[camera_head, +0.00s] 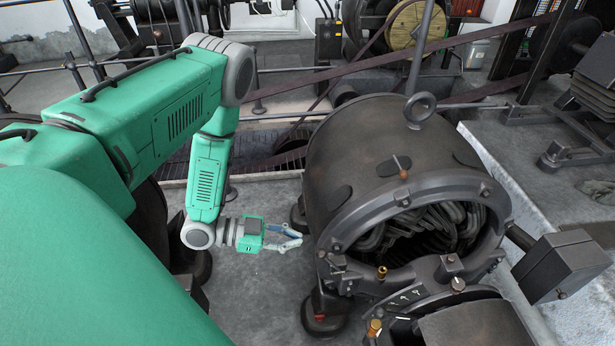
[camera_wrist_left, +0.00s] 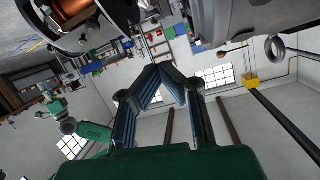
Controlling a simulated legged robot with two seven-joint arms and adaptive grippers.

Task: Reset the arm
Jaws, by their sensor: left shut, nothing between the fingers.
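My left gripper (camera_head: 292,238) is at the end of the green left arm, just left of the large dark dynamo (camera_head: 350,160) in the head view. It holds nothing, and a small gap shows between it and the dynamo housing. In the left wrist view the fingers of the left gripper (camera_wrist_left: 162,72) come together at their tips with nothing between them. My right gripper is not seen in the head view.
The dynamo has a lifting ring (camera_head: 420,108) on top and an open end with dark windings (camera_head: 425,228). A dark belt (camera_head: 400,58) runs behind it. A dark box (camera_head: 560,265) sticks out at the right. Grey floor (camera_head: 262,290) is clear below the gripper.

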